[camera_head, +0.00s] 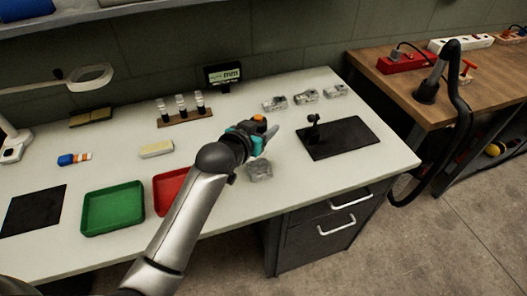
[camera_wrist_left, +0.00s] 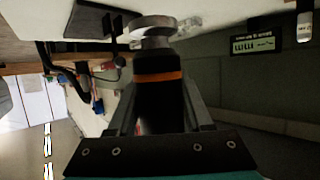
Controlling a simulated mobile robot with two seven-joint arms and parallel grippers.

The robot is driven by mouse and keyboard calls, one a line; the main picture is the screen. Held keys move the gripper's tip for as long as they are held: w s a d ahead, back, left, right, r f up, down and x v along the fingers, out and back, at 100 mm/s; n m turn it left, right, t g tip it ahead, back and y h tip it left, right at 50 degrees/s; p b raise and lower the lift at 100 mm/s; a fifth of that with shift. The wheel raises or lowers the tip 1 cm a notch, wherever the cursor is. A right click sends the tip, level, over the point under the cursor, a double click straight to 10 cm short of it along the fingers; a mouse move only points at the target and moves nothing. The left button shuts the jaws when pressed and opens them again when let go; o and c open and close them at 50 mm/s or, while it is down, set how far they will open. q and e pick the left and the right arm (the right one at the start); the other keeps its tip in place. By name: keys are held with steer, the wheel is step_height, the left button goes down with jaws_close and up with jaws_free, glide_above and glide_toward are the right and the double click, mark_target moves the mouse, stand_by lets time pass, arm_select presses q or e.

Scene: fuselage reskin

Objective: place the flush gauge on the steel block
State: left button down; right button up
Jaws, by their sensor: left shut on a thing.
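The flush gauge (camera_wrist_left: 160,100) is a black cylinder with an orange band and a round metal foot. In the left wrist view it sits between the two fingers of my left gripper (camera_wrist_left: 155,105), which is shut on it. In the head view, my left gripper (camera_head: 262,136) is above the table, right of centre. There the gauge is mostly hidden, with only a bit of orange (camera_head: 259,118) showing. A small grey block (camera_head: 260,171), which looks like the steel block, lies on the table just below and in front of the gripper. My right gripper is not in view.
A black mat (camera_head: 350,139) with a small dark stand lies to the right. Several grey metal parts (camera_head: 306,96) lie behind. A display marked mm (camera_head: 222,76) and a rack of vials (camera_head: 183,112) stand at the back. Green (camera_head: 113,207) and red (camera_head: 163,195) trays are left.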

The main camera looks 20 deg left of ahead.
arm_select(q)
step_height(320, 180, down, 3)
steer(key=shift+r+b, duration=0.1)
steer(key=shift+b, duration=0.2)
step_height(320, 180, down, 4)
steer(key=shift+r+b, duration=0.15)
steer(key=shift+b, duration=0.5)
steer(key=shift+f, duration=0.2)
steer(key=shift+c, duration=1.6)
jaws_free()
steer(key=shift+f, duration=0.1)
steer(key=shift+s+r, duration=0.15)
steer(key=shift+r, duration=0.1)
steer(key=p+v, duration=0.3)
steer(key=v, duration=0.8)
steer(key=shift+s, duration=0.35)
